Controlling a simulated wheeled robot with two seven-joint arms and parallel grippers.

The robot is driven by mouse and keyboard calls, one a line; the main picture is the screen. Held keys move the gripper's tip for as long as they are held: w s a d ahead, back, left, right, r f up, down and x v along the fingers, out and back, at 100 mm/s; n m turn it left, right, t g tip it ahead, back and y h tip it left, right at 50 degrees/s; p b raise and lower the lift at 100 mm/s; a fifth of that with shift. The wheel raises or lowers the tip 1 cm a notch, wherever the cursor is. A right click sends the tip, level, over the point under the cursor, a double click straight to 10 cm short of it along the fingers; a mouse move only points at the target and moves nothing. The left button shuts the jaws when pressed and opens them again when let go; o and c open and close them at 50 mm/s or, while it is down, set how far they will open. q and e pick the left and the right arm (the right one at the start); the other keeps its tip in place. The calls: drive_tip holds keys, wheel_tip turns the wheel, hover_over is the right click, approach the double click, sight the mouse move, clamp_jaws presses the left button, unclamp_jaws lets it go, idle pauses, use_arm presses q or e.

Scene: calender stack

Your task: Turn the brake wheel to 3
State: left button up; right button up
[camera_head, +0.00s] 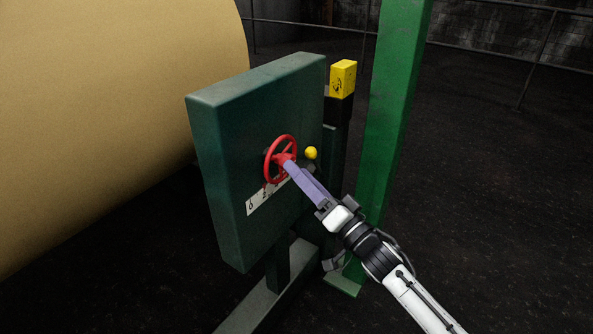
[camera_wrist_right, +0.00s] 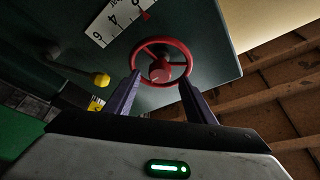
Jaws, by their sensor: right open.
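The red brake wheel (camera_head: 267,167) sits on the front of a dark green panel (camera_head: 235,130); it also shows in the right wrist view (camera_wrist_right: 160,41). A white scale plate (camera_head: 254,204) with black digits is below the wheel, partly hidden in the head view. My left gripper is out of view.
A yellow knob (camera_head: 311,153) sticks out right of the wheel. A yellow box on a black post (camera_head: 343,78) and a green column (camera_head: 397,100) stand behind. A large tan roll (camera_head: 110,110) fills the left. Dark floor is clear at right.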

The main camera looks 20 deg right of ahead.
sight(283, 160)
drive_tip(key=shift+x, duration=1.2)
drive_tip(key=c, duration=1.1)
drive_tip(key=shift+o, duration=0.3)
drive_tip(key=shift+f, duration=0.1)
